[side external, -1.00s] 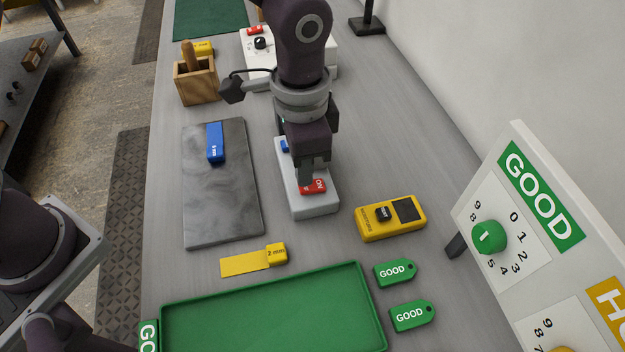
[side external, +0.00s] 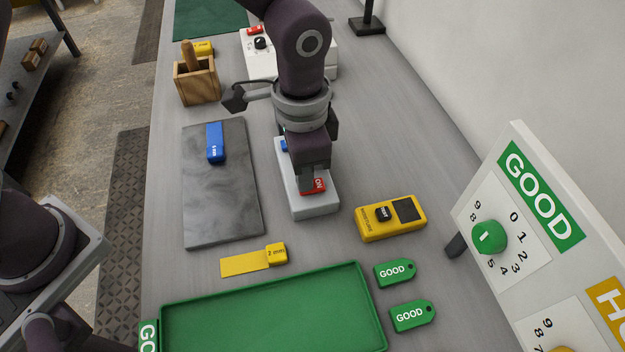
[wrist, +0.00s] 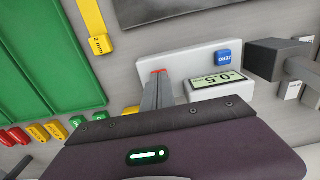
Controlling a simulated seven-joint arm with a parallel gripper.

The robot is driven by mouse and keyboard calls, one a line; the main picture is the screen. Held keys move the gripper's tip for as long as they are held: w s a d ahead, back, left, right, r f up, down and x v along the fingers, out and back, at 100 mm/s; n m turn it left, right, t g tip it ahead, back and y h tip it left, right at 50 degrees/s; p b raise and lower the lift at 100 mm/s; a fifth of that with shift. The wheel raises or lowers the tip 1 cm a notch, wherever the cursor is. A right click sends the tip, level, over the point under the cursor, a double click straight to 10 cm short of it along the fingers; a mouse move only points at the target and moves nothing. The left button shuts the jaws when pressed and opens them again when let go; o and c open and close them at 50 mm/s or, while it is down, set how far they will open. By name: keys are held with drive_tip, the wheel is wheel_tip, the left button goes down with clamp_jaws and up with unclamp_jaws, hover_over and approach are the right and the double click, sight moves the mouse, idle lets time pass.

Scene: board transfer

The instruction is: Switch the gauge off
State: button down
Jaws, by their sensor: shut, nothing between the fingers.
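The gauge (side external: 291,200) is a pale grey block on the bench with a red switch (side external: 319,184) marked ON at its near end and a blue button at its far end. In the wrist view, the gauge (wrist: 205,57) shows its blue ZERO button (wrist: 224,57) and a lit display (wrist: 217,80) with digits upside down. My gripper (side external: 308,189) is shut and empty, pointing down at the red switch. Its fingertips (wrist: 158,76) cover part of the switch and seem to touch it; exact contact is hard to tell.
A yellow meter (side external: 373,230) stands right of the gauge. A dark stone plate (side external: 220,205) with a blue block lies left. A green tray (side external: 270,310), GOOD tags (side external: 394,272) and a yellow 2 mm piece (side external: 245,264) lie nearer. A dial board (side external: 490,195) stands at right.

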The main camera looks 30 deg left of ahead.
drive_tip(key=shift+r, duration=3.45)
drive_tip(key=s+a+r+n+t, duration=0.2)
drive_tip(key=s+a+r+n, duration=0.15)
drive_tip(key=a+r, duration=0.7)
drive_tip(key=s+a+n+t, duration=0.3)
drive_tip(key=s+a+n, duration=0.2)
drive_tip(key=s+a, duration=0.6)
drive_tip(key=shift+s+r+t, duration=0.3)
drive_tip(key=shift+s+r, duration=0.05)
drive_tip(key=shift+s, duration=0.75)
drive_tip(key=shift+n, duration=0.25)
